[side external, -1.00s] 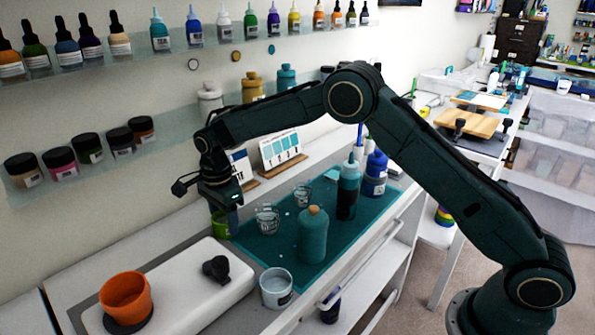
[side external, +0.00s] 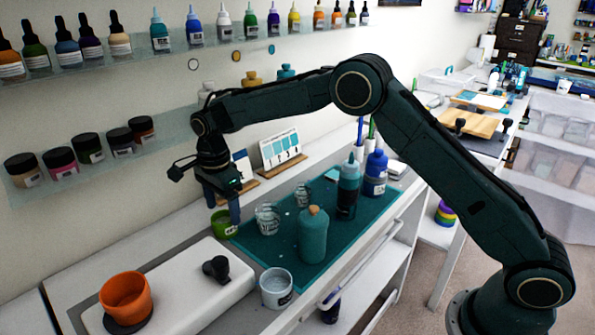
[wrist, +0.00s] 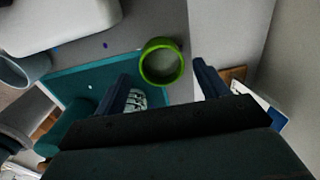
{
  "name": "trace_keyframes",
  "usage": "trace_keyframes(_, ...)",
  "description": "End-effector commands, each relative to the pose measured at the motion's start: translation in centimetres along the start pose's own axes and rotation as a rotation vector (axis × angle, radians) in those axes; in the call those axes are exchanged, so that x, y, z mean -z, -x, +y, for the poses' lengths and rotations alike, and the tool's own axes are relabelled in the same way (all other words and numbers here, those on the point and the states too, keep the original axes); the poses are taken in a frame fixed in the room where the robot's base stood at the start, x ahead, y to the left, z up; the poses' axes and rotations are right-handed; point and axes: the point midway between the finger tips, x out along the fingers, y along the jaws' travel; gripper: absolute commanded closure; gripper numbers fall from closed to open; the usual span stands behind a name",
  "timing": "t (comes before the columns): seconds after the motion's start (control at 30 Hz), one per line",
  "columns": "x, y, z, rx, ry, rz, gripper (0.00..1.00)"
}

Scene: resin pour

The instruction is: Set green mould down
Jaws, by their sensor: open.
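My gripper (side external: 222,208) points down just above the mould in the side view. In the wrist view my gripper (wrist: 160,72) has its two dark blue fingers apart, one on each side of the mould's position, with gaps to the rim. Nothing is between the fingers.
Clear cups (side external: 267,219), a teal corked bottle (side external: 313,240) and a dark teal bottle (side external: 347,190) stand on the teal mat (side external: 262,250). A white slab (side external: 185,285) with an orange pot (side external: 126,297) lies in front. A white cup (side external: 276,288) stands near the edge.

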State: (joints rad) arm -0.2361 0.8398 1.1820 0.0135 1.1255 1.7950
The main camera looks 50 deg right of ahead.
Motion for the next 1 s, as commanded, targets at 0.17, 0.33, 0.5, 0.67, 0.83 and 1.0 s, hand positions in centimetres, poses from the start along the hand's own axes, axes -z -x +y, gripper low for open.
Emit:
trace_keyframes(0.17, 0.0, 3.2, -0.1, 0.005, 0.0, -0.001, 0.27)
trace_keyframes(0.33, 0.0, 6.0, -0.1, 0.004, 0.001, -0.001, 0.27)
trace_keyframes(0.5, 0.0, 8.0, -0.1, 0.003, 0.001, -0.001, 0.27)
trace_keyframes(0.67, 0.0, 9.0, 0.0, 0.002, 0.001, 0.0, 0.27)
trace_keyframes(0.83, 0.0, 9.2, 0.0, 0.0, 0.001, 0.0, 0.27)
trace_keyframes(1.0, 0.0, 9.2, 0.0, 0.0, 0.0, 0.0, 0.27)
